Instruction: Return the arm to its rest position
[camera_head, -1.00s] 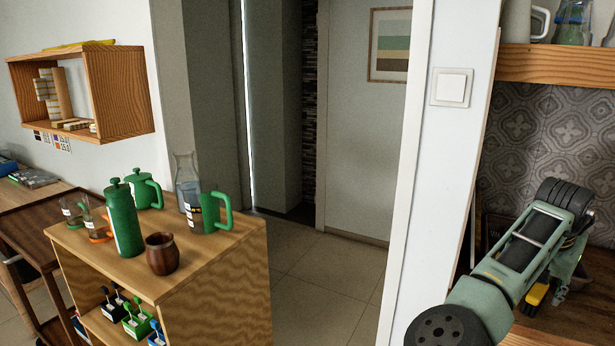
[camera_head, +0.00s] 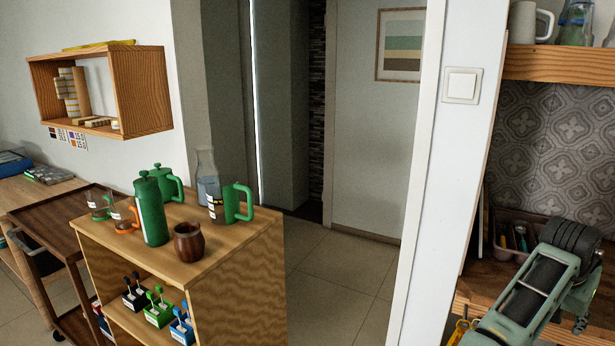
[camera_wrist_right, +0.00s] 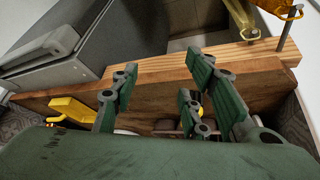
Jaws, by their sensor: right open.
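My right arm (camera_head: 540,285) enters at the lower right of the head view, in front of the wooden shelf nook. Its gripper is mostly hidden there behind the arm. In the right wrist view my right gripper (camera_wrist_right: 168,92) has its green-padded fingers spread apart, with nothing between them. A wooden shelf board (camera_wrist_right: 180,65) lies beyond the fingers; whether they touch it I cannot tell. My left gripper is not in view.
A tool tray (camera_head: 508,245) stands on the nook's lower shelf, close to the arm. A mug (camera_head: 524,22) stands on the upper shelf (camera_head: 560,66). At left, a wooden cabinet (camera_head: 250,285) holds a green bottle (camera_head: 151,212) and a brown cup (camera_head: 188,243). Floor between is clear.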

